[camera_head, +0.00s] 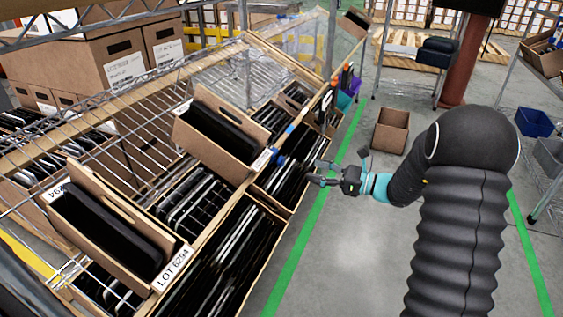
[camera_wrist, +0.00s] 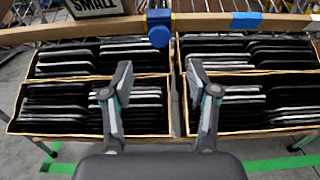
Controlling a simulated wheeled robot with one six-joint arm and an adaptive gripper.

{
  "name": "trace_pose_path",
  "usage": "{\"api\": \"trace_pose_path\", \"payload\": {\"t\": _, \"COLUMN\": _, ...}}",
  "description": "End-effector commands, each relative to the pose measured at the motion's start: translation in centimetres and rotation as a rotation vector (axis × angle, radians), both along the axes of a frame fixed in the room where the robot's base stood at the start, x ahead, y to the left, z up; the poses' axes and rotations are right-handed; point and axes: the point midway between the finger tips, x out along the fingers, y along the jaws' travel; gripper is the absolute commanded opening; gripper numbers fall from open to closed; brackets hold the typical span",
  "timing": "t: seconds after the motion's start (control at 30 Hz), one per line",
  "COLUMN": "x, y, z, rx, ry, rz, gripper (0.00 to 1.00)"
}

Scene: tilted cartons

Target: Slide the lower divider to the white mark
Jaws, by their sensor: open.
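My gripper (camera_head: 325,173) is open and empty, beside the front of the lower rack row. In the wrist view its two fingers (camera_wrist: 158,82) stand apart over the cartons of dark flat items, with nothing between them. A blue rounded slider (camera_wrist: 159,28) sits on the wooden rail (camera_wrist: 205,23), beyond the fingertips and apart from them. It also shows in the head view (camera_head: 277,160), left of my gripper. I cannot tell for certain whether it is the lower divider. Blue tape (camera_wrist: 246,20) is on the rail to its right.
Open cartons (camera_wrist: 100,75) of dark flat items fill the lower row. Tilted cartons (camera_head: 225,135) stand on the wire shelf above. An empty carton (camera_head: 391,130) is on the floor behind my gripper. Grey floor with green lines (camera_head: 300,245) is clear in front.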

Motion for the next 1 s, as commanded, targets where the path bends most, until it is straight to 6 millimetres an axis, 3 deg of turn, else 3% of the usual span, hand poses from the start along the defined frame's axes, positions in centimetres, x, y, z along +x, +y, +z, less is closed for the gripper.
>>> {"api": "trace_pose_path", "payload": {"t": 0.3, "x": 1.9, "y": 5.9, "z": 0.0, "rx": -0.001, "ry": -0.001, "rz": 0.005, "gripper": 0.59}}
{"api": "trace_pose_path", "payload": {"t": 0.5, "x": 3.1, "y": 8.7, "z": 0.0, "rx": -0.001, "ry": -0.001, "rz": 0.003, "gripper": 0.59}}
{"api": "trace_pose_path", "payload": {"t": 0.7, "x": 3.6, "y": 10.3, "z": 0.0, "rx": -0.001, "ry": -0.001, "rz": 0.002, "gripper": 0.59}}
{"api": "trace_pose_path", "payload": {"t": 1.0, "x": 3.8, "y": 10.5, "z": 0.0, "rx": -0.001, "ry": -0.001, "rz": 0.001, "gripper": 0.59}}
